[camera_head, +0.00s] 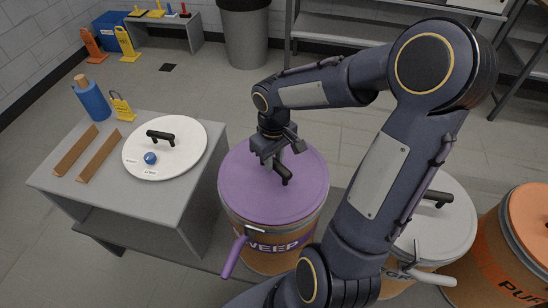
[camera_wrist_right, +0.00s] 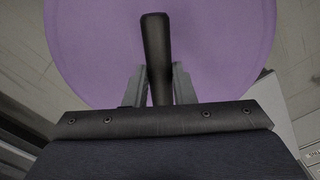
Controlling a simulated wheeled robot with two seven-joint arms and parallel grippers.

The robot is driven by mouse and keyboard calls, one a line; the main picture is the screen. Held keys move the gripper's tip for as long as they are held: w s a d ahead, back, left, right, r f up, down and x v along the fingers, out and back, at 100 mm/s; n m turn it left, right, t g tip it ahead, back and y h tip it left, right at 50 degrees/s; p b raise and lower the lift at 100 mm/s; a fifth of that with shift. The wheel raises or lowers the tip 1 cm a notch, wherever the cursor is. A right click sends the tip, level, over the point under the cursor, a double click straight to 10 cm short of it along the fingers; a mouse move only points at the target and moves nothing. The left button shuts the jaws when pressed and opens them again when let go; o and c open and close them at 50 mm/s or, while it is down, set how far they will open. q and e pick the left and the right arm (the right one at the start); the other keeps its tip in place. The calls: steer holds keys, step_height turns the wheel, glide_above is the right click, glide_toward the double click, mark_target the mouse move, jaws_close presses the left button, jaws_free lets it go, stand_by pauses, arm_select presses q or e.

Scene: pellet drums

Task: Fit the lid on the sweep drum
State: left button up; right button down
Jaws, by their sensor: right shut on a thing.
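The sweep drum (camera_head: 262,258) is a brown drum with a purple label reading "WEEP" and a purple lever (camera_head: 234,257) at its front left, angled down and outward. A purple lid (camera_head: 248,182) with a black bar handle lies over its top; it looks level, but I cannot tell whether it is fully seated. My right gripper (camera_head: 276,166) is above the lid and shut on its black handle (camera_head: 283,176). In the right wrist view the handle (camera_wrist_right: 155,50) runs between the two fingers (camera_wrist_right: 154,88), over the purple lid (camera_wrist_right: 90,45). My left gripper is not in view.
A grey-lidded drum (camera_head: 455,215) and an orange-lidded drum (camera_head: 530,215) stand at right. A grey bin (camera_head: 243,35) is behind.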

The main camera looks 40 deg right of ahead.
mark_target(274, 161)
steer(key=shift+f, duration=0.1)
stand_by(0.3)
steer(key=shift+f+b, duration=0.25)
steer(key=shift+b, duration=0.05)
steer(key=c, duration=0.7)
jaws_free()
steer(key=shift+o, duration=0.2)
steer(key=shift+r, duration=0.1)
step_height(274, 161, up, 7)
steer(key=p, duration=0.6)
stand_by(0.5)
